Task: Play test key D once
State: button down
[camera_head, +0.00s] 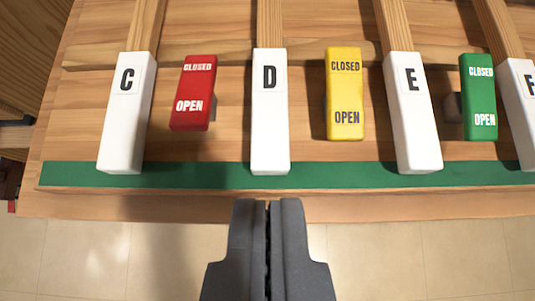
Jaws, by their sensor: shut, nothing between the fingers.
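The white key marked D (270,130) lies on the wooden board near the middle of the view, its front end reaching over the green strip. My gripper (268,203) is at the bottom centre, its two dark grey fingers shut together and empty. In the picture the fingertips sit just below the front end of key D, nearly in line with it. A gap shows between them, and I see no contact. How high the fingertips are over the board I cannot tell.
White keys C (124,125), E (414,125) and F (523,110) flank D. Red (192,90), yellow (344,95) and green (478,95) blocks marked CLOSED and OPEN sit between keys. A green strip (340,175) runs along the board's front edge; tiled floor lies below.

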jog(key=shift+w, duration=0.1)
jog(key=b, duration=0.2)
send_over(268, 117)
jog(key=s, duration=0.3)
jog(key=f, duration=0.7)
jog(key=shift+s+a+f, duration=0.1)
jog(key=shift+s+f, duration=0.1)
jog(key=shift+f, duration=0.05)
jog(key=f, duration=0.1)
jog(key=f+b, duration=0.1)
jog(key=shift+s+f, duration=0.2)
jog(key=shift+f, duration=0.55)
